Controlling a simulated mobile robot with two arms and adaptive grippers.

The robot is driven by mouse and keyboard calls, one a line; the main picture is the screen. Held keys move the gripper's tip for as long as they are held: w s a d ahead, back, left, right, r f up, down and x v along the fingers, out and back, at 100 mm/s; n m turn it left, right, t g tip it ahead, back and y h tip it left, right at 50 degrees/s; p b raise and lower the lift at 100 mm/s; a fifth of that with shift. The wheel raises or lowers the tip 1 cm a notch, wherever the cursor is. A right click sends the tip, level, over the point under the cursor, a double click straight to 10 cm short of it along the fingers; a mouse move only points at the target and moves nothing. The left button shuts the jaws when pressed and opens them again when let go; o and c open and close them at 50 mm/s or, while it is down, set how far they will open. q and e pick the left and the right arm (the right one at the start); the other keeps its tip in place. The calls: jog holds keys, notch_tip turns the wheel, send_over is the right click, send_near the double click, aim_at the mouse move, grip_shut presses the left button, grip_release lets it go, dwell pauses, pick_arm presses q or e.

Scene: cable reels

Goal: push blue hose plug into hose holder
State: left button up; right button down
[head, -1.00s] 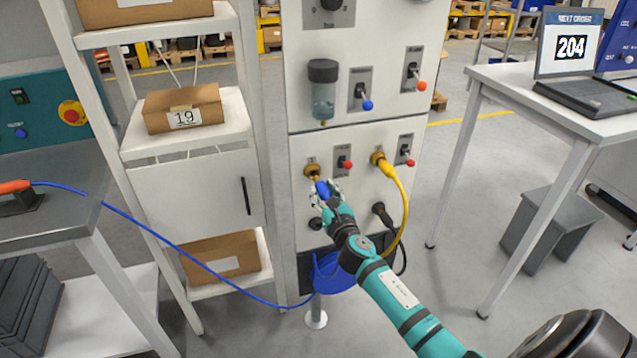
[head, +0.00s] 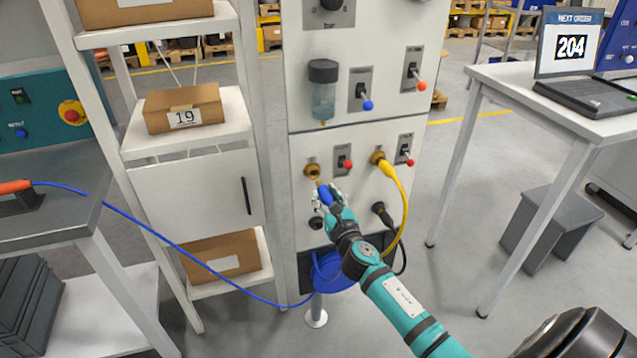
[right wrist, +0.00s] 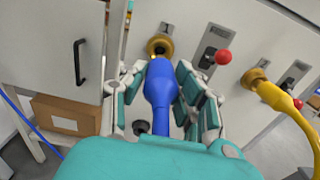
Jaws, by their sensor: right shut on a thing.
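The blue hose plug (head: 327,196) is held in my right gripper (head: 331,195) in front of the white panel. In the right wrist view the blue plug (right wrist: 158,88) sits between the fingers (right wrist: 160,90), pointing at the panel. A brass socket (head: 312,170) is just above and left of the plug, its opening uncovered in the head view; it also shows in the right wrist view (right wrist: 160,46). A dark round fitting (head: 316,223) is below the plug, partly hidden by my gripper. Which fitting is the hose holder is not clear. My left gripper is out of view.
A yellow plug and hose (head: 388,172) are fitted at the right. A black plug (head: 381,210) hangs lower. Red-tipped switches (head: 347,164) flank the sockets. A blue hose (head: 200,262) runs from the left table to a blue reel (head: 333,272). A shelf (head: 190,155) stands left.

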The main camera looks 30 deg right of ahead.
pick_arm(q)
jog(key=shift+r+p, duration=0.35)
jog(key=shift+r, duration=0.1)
pick_arm(e)
jog(key=shift+v, duration=2.75)
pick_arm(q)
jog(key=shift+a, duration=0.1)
